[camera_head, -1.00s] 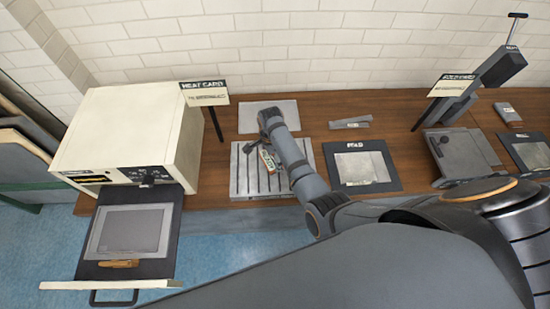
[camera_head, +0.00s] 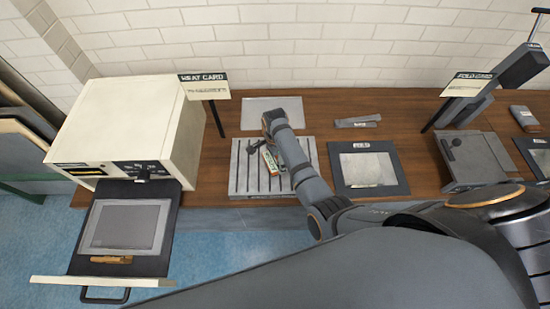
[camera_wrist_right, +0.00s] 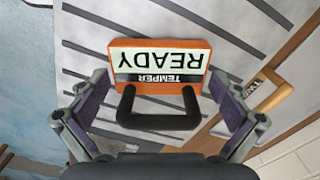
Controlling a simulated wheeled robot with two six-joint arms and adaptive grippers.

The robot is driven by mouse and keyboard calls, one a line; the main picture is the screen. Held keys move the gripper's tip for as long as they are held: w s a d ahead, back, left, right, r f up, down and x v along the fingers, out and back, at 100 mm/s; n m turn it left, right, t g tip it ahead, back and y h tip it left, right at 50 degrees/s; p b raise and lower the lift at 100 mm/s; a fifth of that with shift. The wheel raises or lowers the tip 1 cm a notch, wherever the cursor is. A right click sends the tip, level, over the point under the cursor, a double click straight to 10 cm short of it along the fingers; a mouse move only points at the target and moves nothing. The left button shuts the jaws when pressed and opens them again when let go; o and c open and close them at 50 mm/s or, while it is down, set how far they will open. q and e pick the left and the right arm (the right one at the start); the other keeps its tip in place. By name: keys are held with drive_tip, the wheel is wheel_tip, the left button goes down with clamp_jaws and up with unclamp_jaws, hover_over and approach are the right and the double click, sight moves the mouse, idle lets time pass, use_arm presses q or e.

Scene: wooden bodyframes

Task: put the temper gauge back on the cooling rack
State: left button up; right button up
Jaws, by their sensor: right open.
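The temper gauge (camera_wrist_right: 160,68) is an orange block with a "TEMPER READY" label and a black loop handle. It shows small in the head view (camera_head: 270,160), over the cooling rack. The cooling rack (camera_head: 241,181) is a grey slotted plate on the bench; its dark slots also show behind the gauge in the right wrist view (camera_wrist_right: 100,35). My right gripper (camera_wrist_right: 160,115) is open, with one finger on each side of the handle and a gap to both. Whether the gauge rests fully on the rack is hard to tell. My left gripper is not in view.
A cream oven (camera_head: 125,130) with its drawer (camera_head: 72,262) pulled out stands at the left. A dark framed plate (camera_head: 340,182) lies right of the rack, and a grey hinged box (camera_head: 474,157) farther right.

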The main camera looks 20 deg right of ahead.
sight(275, 159)
wheel_tip(275, 159, up, 5)
drive_tip(key=p, duration=0.4)
drive_tip(key=shift+w+a+p, duration=0.1)
drive_tip(key=shift+p, duration=0.2)
wheel_tip(275, 159, up, 7)
drive_tip(key=shift+r, duration=0.15)
